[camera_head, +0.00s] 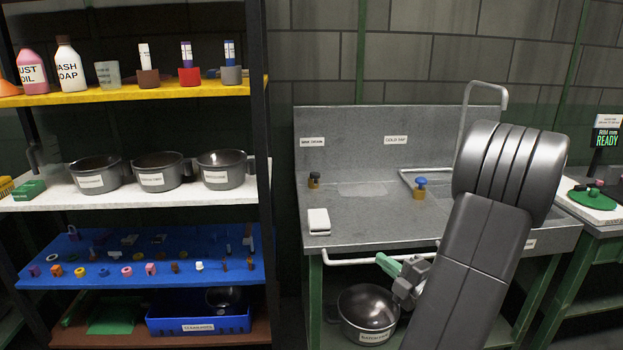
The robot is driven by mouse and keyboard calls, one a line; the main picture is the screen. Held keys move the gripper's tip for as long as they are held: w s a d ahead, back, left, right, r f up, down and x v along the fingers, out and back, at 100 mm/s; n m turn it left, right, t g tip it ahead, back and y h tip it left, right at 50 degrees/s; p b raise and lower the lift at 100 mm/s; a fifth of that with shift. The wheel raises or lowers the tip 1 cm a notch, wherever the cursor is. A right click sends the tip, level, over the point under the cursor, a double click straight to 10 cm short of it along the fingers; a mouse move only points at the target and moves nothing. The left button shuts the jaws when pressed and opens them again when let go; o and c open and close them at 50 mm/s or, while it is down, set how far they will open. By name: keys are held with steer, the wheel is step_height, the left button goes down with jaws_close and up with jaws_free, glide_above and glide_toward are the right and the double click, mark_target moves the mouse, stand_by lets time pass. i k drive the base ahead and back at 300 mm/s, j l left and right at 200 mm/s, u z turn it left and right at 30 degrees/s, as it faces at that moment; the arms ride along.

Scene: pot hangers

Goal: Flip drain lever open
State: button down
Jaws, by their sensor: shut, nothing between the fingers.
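The grey metal sink counter (350,215) stands right of centre. A small dark-topped lever with a brass-coloured base (314,180) sits on its left side, under a label (312,142) that seems to read sink drain. Its exact lever position is too small to tell. My gripper (387,264) is shut and empty, low in front of the counter's front rail. It is below and to the right of the drain lever, well apart from it. My arm hides part of the basin and the counter's right side.
A blue-topped tap (420,187) stands right of the drain lever, near the cold tap label (395,140). A white block (319,221) sits at the counter's front left. A front rail (345,261) runs along the edge. A pot (368,313) stands below. Shelves (135,195) fill the left.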

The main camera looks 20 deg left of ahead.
mark_target(314, 177)
steer(key=i+j, duration=0.6)
steer(key=i, duration=0.25)
steer(key=i+j, duration=0.15)
steer(key=j, duration=0.15)
steer(key=i+j, duration=0.15)
steer(key=j, duration=0.15)
